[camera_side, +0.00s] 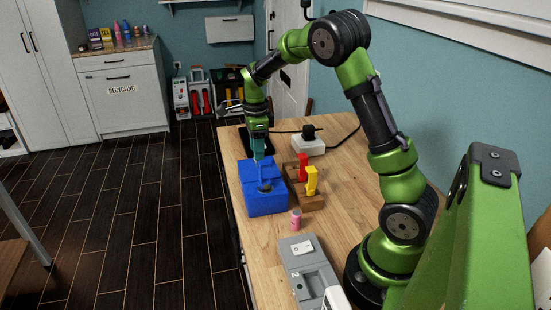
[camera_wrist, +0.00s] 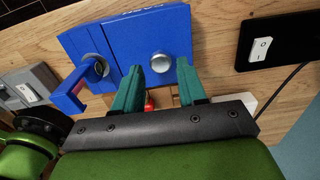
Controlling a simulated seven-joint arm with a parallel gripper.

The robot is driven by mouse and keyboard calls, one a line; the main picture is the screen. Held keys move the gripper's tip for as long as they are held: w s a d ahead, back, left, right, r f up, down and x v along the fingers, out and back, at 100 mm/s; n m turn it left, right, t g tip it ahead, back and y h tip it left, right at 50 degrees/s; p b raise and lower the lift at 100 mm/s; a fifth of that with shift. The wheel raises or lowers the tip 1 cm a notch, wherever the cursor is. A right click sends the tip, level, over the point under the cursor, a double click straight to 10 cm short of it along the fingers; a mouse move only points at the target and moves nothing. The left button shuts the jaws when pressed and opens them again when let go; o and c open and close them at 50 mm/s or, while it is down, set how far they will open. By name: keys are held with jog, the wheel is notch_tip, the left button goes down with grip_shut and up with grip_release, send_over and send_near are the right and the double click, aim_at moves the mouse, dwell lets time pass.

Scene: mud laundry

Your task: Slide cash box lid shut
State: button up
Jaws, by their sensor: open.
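The blue cash box (camera_side: 266,203) stands on the wooden worktop in the side view, below my gripper (camera_side: 258,156). In the wrist view its blue lid panel (camera_wrist: 124,43) carries a round silver knob (camera_wrist: 160,62). Left of the panel is a round metal ring with a blue handle (camera_wrist: 68,100) standing out from it. My gripper's teal fingers (camera_wrist: 161,72) are open, with their tips on either side of the knob's lower edge and no clear grip on it. I cannot tell whether the fingers touch the lid. The far side of the box is partly hidden by the gripper in the side view.
A wooden block (camera_side: 310,202) with red and yellow handles stands close right of the box. A white socket box (camera_side: 309,146) with a cable and a black switch plate (camera_wrist: 283,38) lie beyond.

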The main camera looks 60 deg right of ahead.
jog(key=shift+r, duration=1.95)
jog(key=shift+s+a+r, duration=0.1)
jog(key=shift+a+r, duration=0.15)
jog(key=shift+r, duration=0.05)
jog(key=s+a+r+n+t+y, duration=0.2)
jog(key=s+a+r+n+t, duration=0.2)
jog(key=s+a+r+n, duration=0.6)
jog(key=s+a+n+t, duration=0.3)
jog(key=s+a+n, duration=0.4)
jog(key=n, duration=0.6)
jog(key=shift+s+a+f, duration=0.3)
jog(key=shift+a, duration=0.4)
